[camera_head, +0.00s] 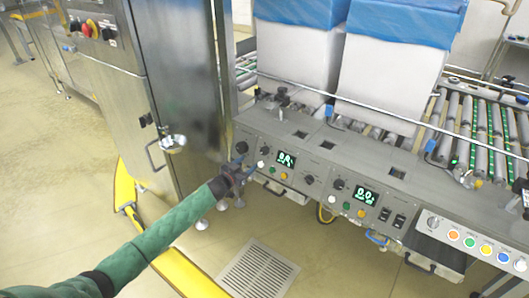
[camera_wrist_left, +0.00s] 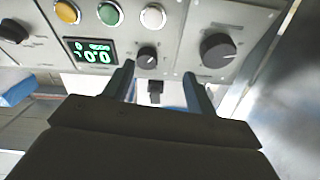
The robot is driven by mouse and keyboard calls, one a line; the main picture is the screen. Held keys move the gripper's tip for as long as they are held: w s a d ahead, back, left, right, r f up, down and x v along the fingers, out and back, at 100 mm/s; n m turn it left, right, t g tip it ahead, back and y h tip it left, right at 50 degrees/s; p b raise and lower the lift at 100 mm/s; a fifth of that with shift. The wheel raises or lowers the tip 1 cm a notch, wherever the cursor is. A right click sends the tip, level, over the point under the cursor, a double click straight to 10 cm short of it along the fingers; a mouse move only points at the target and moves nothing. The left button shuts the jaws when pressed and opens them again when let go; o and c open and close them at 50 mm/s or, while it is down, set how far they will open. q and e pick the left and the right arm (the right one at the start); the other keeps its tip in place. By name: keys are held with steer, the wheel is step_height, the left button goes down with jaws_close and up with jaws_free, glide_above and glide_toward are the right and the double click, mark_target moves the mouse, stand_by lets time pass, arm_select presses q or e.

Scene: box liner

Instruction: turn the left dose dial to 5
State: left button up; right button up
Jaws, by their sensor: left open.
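The left dose dial (camera_head: 265,150) is a small dark knob beside the left green display (camera_head: 286,159), which reads about 0.0. In the left wrist view the dial (camera_wrist_left: 147,58) has a pale pointer mark and sits just ahead of the fingertips, nearer the left finger in that picture. My left gripper (camera_head: 247,165) is open in front of the left panel; in the wrist view its fingers (camera_wrist_left: 160,82) stand apart with nothing clearly held. Whether they touch the panel, I cannot tell. My right gripper is not in view.
A larger black knob (camera_wrist_left: 217,50) is close to the dial. White (camera_wrist_left: 153,15), green (camera_wrist_left: 109,13) and orange (camera_wrist_left: 67,11) buttons line the panel. A second display (camera_head: 367,195) with its own knob (camera_head: 339,184) is to the right. A steel cabinet (camera_head: 180,90) stands left.

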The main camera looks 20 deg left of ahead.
mark_target(263, 152)
arm_select(q)
steer(key=shift+n+h, duration=0.4)
steer(key=shift+h, duration=0.3)
steer(key=shift+w+d+r, duration=0.2)
steer(key=shift+w+d, duration=0.55)
steer(key=shift+w, duration=0.35)
steer(key=shift+w+d+r, duration=0.2)
steer(key=shift+w+d, duration=0.5)
steer(key=shift+w, duration=0.4)
steer(key=shift+w+d+r, duration=0.2)
steer(key=shift+w+d, duration=0.55)
steer(key=shift+w, duration=0.35)
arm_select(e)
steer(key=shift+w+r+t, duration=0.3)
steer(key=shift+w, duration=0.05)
arm_select(q)
steer(key=shift+c, duration=0.5)
steer(key=c, duration=0.9)
steer(key=shift+r+m, duration=0.1)
steer(key=shift+m, duration=0.3)
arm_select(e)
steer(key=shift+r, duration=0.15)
